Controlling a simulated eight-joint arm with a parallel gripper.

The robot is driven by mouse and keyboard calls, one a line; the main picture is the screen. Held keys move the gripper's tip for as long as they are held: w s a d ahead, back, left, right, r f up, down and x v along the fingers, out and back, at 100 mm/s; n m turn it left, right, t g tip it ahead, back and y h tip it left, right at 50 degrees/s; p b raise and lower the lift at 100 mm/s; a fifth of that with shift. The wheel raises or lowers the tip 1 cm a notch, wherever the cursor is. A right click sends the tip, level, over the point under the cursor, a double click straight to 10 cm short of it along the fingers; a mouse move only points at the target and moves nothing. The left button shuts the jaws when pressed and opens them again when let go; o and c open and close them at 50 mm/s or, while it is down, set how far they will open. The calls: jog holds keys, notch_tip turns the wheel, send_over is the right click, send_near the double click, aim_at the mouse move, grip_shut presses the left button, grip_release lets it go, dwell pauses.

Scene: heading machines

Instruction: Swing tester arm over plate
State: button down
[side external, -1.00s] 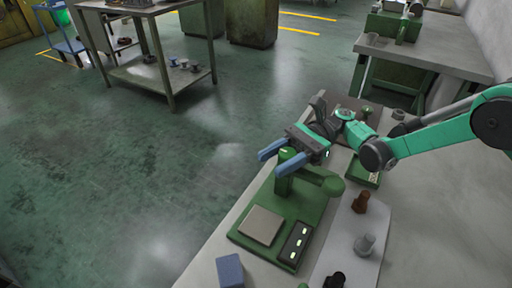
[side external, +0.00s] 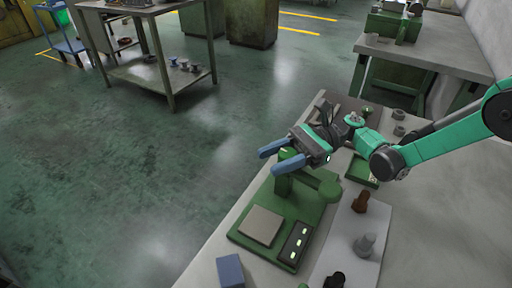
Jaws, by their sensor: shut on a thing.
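The green tester (side external: 275,245) stands on the near bench. Its base bears a square tan plate (side external: 261,225), which is bare. The tester's green arm (side external: 307,179) runs from the post at the back to a rounded end (side external: 329,190), right of and behind the plate, not over it. My gripper (side external: 271,160), with blue fingers, reaches in from the right at the top of the post. Its fingers are closed around the green upper part of the tester arm there. The exact contact is partly hidden by the near finger.
A blue-grey block (side external: 230,270) lies near the bench's left edge. A brown fitting (side external: 360,201), a grey fitting (side external: 364,245) and a black part (side external: 334,280) stand on a pale mat to the right. A green device (side external: 363,171) is behind. Open floor lies left.

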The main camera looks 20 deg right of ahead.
aim_at(309, 175)
jog(key=shift+w+m+t, duration=0.15)
jog(key=shift+m+t, duration=0.85)
jog(key=shift+t, duration=0.55)
jog(key=shift+w+m+t, duration=0.15)
jog(key=shift+m+t, duration=0.85)
jog(key=shift+t, duration=0.55)
jog(key=shift+d, duration=0.1)
jog(key=shift+c, duration=2.3)
grip_release()
jog(key=d, duration=0.5)
jog(key=shift+s+d, duration=0.25)
jog(key=shift+s, duration=0.05)
